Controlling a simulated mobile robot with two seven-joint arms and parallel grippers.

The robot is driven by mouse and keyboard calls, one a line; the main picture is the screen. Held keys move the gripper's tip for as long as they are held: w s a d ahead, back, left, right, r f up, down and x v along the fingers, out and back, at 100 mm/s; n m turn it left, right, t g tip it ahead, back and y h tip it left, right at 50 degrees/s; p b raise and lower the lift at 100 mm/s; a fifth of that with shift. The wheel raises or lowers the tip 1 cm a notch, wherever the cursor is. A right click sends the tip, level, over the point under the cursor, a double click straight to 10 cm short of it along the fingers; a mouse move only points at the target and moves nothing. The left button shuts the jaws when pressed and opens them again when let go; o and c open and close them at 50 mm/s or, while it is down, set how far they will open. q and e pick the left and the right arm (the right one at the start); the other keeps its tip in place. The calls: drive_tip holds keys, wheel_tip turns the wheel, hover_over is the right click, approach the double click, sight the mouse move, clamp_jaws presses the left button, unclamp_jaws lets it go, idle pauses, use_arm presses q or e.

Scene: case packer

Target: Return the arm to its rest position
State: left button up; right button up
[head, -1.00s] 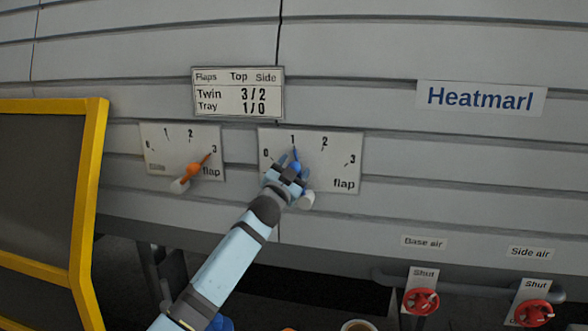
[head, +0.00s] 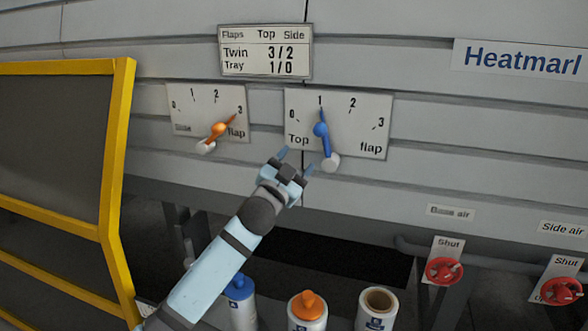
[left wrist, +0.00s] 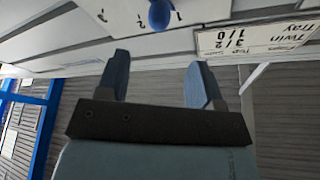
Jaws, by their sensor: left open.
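My left gripper (head: 295,160) is open and empty in the head view. It is apart from the panel, below and a little left of the blue lever (head: 323,136). The blue lever on the Top flap dial (head: 365,125) points at 1. In the left wrist view, the open fingers (left wrist: 156,82) have nothing between them, and the blue knob (left wrist: 161,15) shows beyond them at the top. My right gripper is not in view.
An orange lever (head: 219,129) on the left dial points at 3. A flap chart (head: 265,52) hangs above. A yellow-framed guard (head: 118,170) stands left. Bottles with blue (head: 239,287) and orange (head: 307,305) tops stand below. Red valves (head: 444,271) are at right.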

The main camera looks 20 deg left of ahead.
use_arm(q)
drive_tip(key=shift+s+f, duration=0.1)
drive_tip(key=shift+s, duration=0.2)
drive_tip(key=shift+f, duration=0.1)
drive_tip(key=s+f+n+g, duration=0.15)
drive_tip(key=s+f, duration=0.25)
drive_tip(key=f, duration=0.4)
drive_tip(key=s+f+n+g+y+p, duration=0.1)
drive_tip(key=s+f+g, duration=0.1)
drive_tip(key=s+f, duration=0.5)
drive_tip(key=s+f+n+g, duration=0.1)
drive_tip(key=s+f, duration=0.1)
drive_tip(key=f, duration=0.8)
drive_tip(key=s+f+n+g, duration=0.1)
drive_tip(key=s+f+g, duration=0.1)
drive_tip(key=s+f, duration=0.7)
drive_tip(key=s+a+f+n+g+y, duration=0.1)
drive_tip(key=s+f+g, duration=0.2)
drive_tip(key=s+f, duration=0.6)
drive_tip(key=s+p, duration=0.1)
drive_tip(key=s, duration=0.7)
drive_tip(key=shift+s+n+g, duration=0.25)
drive_tip(key=shift+n+g, duration=0.1)
